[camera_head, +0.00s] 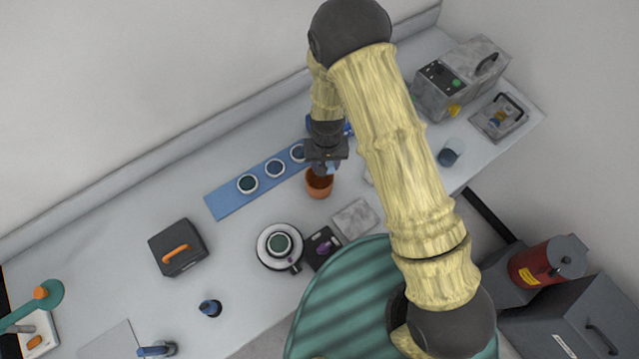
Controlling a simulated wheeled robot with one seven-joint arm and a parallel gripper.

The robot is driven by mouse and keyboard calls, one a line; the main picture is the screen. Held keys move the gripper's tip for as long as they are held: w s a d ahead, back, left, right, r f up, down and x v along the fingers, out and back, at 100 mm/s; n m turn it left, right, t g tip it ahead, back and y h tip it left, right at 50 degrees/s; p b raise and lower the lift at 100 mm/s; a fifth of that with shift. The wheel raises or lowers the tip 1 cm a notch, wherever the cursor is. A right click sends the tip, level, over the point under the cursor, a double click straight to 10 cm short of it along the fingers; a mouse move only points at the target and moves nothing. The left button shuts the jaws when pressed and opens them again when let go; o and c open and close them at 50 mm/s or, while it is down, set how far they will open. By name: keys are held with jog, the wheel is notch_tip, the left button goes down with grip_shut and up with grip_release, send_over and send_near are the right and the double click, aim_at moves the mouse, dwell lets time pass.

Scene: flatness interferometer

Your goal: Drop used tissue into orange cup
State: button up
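The orange cup (318,189) stands upright on the bench, in front of the right end of the blue strip. My gripper (325,169) points down directly above the cup, and its fingertips overlap the cup's mouth in this view. A small pale blue-white piece (333,168) shows at the fingertips; it may be the used tissue, but it is too small to be sure. The gap between the fingers is hidden from this angle. The inside of the cup is partly covered by the gripper.
The blue strip (225,202) holds several round pieces left of the cup. A round device (266,252), a small black box (322,248) and a grey plate (356,219) lie in front. Bench space left of the cup's front is clear.

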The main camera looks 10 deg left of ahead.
jog(key=o, duration=1.1)
jog(key=shift+s, duration=0.15)
jog(key=shift+r, duration=0.15)
notch_tip(320, 180, up, 17)
jog(key=b, duration=0.4)
jog(key=shift+r+b, duration=0.1)
jog(key=shift+b, duration=0.3)
jog(key=s+d+m+t+b, duration=0.1)
jog(key=s+d, duration=0.1)
jog(key=d, duration=0.6)
jog(key=s+d+m+b, duration=0.1)
jog(key=s+d+b, duration=0.1)
jog(key=d, duration=0.7)
jog(key=s+d+m+t+b, duration=0.1)
jog(key=s+d+m, duration=0.1)
jog(key=d, duration=0.6)
jog(key=shift+s+d+f+t, duration=0.2)
jog(key=shift+s+d+t, duration=0.1)
jog(key=shift+s+d, duration=0.05)
